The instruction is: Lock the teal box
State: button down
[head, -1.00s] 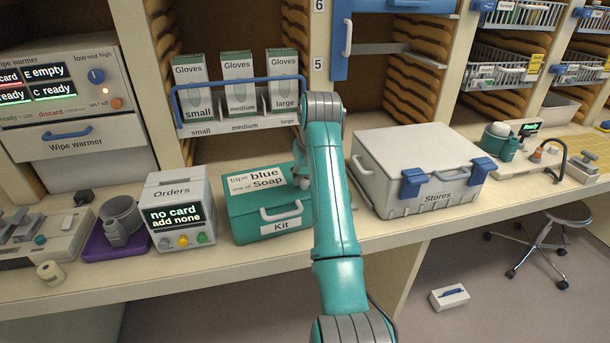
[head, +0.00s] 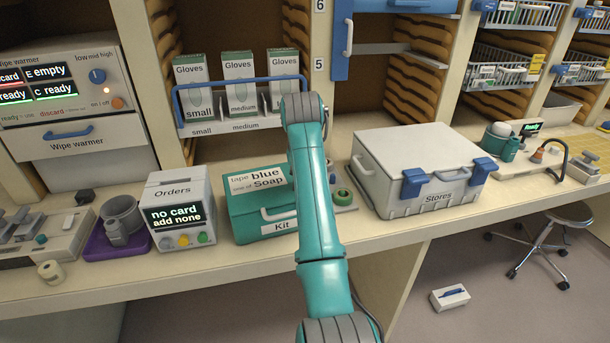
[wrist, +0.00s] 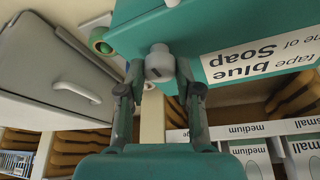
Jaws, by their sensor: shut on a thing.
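The teal box (head: 240,215), labelled Kit, stands shut on the counter with a white handle on its front and a card on its lid reading "tape blue, one of Soap". In the wrist view the teal box (wrist: 150,25) appears upside down. A pale grey knob (wrist: 158,62) sticks out from its side. My gripper (wrist: 159,72) is at this side, with its two fingers closed around the knob. In the head view my teal arm hides the gripper, the knob and the box's right end. I cannot tell which way the knob is set.
A grey Stores box (head: 415,165) stands to the right, and a green tape roll (head: 342,196) lies between the boxes. An Orders unit (head: 180,210) stands close on the left. A glove rack (head: 240,122) is behind. The gap between the boxes is narrow.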

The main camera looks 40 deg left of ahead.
jog(key=c, duration=0.8)
grip_release()
jog(key=v, duration=1.2)
